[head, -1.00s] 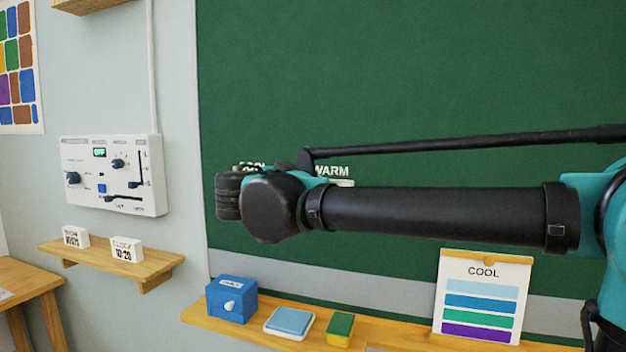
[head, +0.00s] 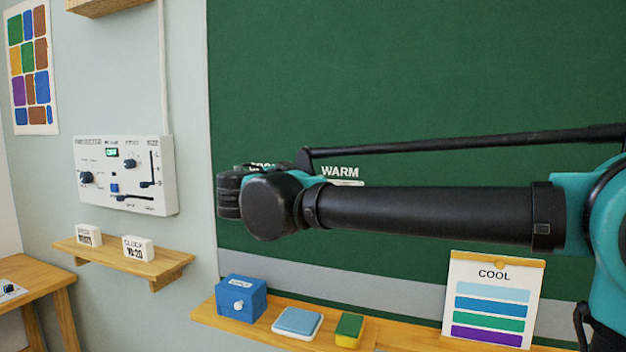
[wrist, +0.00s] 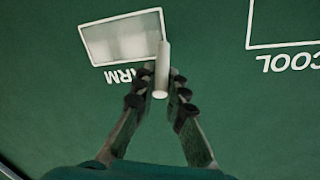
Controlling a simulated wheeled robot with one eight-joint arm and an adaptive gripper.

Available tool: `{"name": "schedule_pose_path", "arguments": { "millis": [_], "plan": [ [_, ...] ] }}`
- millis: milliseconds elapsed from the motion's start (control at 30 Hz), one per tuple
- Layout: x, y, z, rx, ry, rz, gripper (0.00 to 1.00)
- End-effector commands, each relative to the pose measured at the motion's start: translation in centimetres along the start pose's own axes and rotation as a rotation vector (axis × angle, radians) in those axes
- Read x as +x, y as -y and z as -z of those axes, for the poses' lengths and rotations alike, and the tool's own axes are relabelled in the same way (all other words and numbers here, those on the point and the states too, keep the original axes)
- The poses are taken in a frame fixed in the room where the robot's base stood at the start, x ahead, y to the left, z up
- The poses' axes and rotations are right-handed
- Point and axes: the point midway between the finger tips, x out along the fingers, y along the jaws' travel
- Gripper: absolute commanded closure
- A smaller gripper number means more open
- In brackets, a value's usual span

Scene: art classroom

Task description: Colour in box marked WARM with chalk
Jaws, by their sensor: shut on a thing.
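My gripper (wrist: 161,82) is shut on a white chalk stick (wrist: 162,62) in the wrist view. The chalk's far end lies over the right edge of the WARM box (wrist: 105,40); whether it touches the board is unclear. The box has a white outline and a pale, smudgy chalk fill across much of its inside. Its label is upside down and partly covered by the gripper. In the head view, the WARM label (head: 340,172) shows above my arm, which hides most of the box and the gripper.
A second box (wrist: 285,45), labelled COOL, has a plain green inside. Below the green board (head: 420,80), a ledge (head: 395,335) carries a blue box (head: 238,298), a blue pad (head: 297,322), a green-yellow sponge (head: 349,329) and a COOL colour card (head: 494,297).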

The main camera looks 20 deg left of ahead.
Motion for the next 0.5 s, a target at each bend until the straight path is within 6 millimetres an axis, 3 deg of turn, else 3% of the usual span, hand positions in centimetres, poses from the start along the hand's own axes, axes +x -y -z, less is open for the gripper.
{"name": "schedule_pose_path", "arguments": {
  "millis": [167, 500],
  "plan": [
    [-0.2, 0.1, 0.0, 0.000, 0.000, 0.002, 1.00],
    [-3.2, -0.4, 0.1, 0.000, 0.001, 0.003, 1.00]
  ]
}}
